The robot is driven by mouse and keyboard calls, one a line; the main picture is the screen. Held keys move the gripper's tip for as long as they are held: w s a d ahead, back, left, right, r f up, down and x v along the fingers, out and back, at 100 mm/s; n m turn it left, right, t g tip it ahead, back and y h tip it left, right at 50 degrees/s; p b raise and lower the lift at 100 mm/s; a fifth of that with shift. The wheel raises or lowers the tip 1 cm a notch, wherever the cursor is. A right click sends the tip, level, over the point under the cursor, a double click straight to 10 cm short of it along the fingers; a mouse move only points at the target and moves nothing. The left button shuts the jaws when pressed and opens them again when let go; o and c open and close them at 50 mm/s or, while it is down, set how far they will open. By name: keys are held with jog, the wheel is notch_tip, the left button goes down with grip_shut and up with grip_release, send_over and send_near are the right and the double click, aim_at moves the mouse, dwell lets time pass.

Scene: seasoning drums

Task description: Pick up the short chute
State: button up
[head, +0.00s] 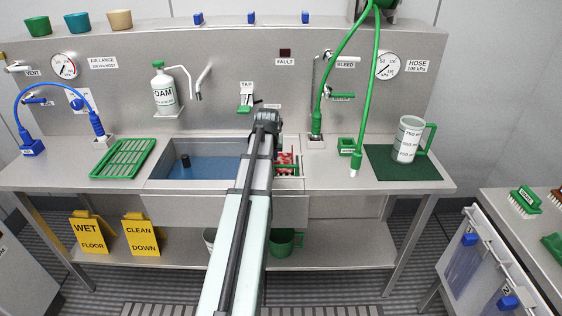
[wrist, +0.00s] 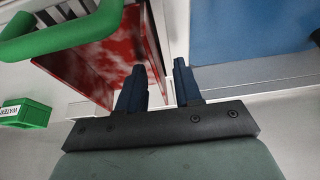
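No part is marked as the short chute, so I cannot tell for sure which it is. A red, white-speckled piece with a green handle (wrist: 62,36) fills the upper left of the wrist view; in the head view red speckled material (head: 287,158) shows just right of my arm, in the right part of the sink. My gripper (wrist: 160,66) has its two dark blue fingers apart, with nothing clearly held. A thin wall edge shows between the fingers; I cannot tell its depth. In the head view my arm hides the fingers.
The blue-bottomed basin (head: 215,167) lies left of my arm, with a green rack (head: 123,158) beside it. A green box marked WATER (wrist: 26,113) is near. A jug (head: 407,140) stands on a green mat (head: 430,172) at right. A green hose (head: 368,110) hangs down.

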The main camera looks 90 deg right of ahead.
jog(key=shift+c, duration=0.2)
grip_shut()
dwell(0.4)
